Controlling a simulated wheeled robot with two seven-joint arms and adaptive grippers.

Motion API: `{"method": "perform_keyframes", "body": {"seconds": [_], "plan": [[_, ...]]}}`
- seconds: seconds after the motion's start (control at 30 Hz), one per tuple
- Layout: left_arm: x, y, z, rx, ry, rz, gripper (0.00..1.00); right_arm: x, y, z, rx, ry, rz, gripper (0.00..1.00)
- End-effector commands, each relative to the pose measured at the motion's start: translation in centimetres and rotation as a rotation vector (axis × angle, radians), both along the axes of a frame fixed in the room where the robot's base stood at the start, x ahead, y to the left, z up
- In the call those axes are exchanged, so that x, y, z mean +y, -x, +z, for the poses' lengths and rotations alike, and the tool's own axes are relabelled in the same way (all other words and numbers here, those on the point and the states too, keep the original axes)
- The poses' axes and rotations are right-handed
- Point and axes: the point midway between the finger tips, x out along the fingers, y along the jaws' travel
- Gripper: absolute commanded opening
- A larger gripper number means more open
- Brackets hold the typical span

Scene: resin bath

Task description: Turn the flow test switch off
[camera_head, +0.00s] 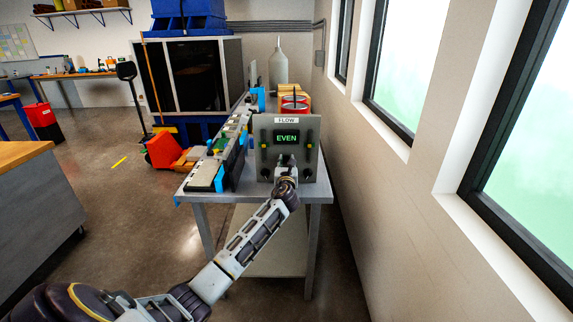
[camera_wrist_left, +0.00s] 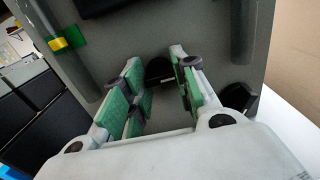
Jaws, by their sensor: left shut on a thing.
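The grey flow panel (camera_head: 301,127) stands upright on the metal bench, with a "FLOW" label and a dark display (camera_head: 286,138) that reads "EVEN" in green. My left gripper (camera_head: 286,168) is at the panel's lower middle, below the display. In the left wrist view its green-padded fingers (camera_wrist_left: 160,82) are shut on a black knob (camera_wrist_left: 158,70) on the panel face. The knob's pointer direction cannot be read. Another black knob (camera_head: 308,173) sits at the panel's lower right; it also shows in the wrist view (camera_wrist_left: 238,97). My right gripper is not in view.
The metal bench (camera_head: 318,190) also carries a row of parts at left of the panel, red cans (camera_head: 295,103) and a pale bottle (camera_head: 278,66) behind it. A wall with windows (camera_head: 395,70) closes off the right side. Open floor (camera_head: 120,200) lies to the left.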

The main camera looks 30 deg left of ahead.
Motion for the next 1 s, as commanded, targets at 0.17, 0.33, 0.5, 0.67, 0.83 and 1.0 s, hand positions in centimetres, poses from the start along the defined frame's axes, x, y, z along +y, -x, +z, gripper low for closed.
{"method": "perform_keyframes", "body": {"seconds": [0.17,0.33,0.5,0.67,0.83,1.0], "plan": [[0.0,0.0,0.0,-0.015,0.025,0.000,0.04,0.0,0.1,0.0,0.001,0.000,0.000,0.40],[0.0,0.0,0.0,-0.046,0.077,0.000,0.04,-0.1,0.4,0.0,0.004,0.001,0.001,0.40],[0.0,0.0,0.0,-0.095,0.157,0.000,0.04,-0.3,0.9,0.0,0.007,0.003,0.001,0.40],[0.0,0.0,-0.1,-0.153,0.252,0.001,0.04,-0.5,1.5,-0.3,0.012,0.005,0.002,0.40],[0.0,0.0,-0.1,-0.223,0.365,0.001,0.04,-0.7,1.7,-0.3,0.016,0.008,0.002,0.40],[0.0,0.0,-0.1,-0.295,0.484,0.000,0.04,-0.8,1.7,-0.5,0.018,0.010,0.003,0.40]]}}
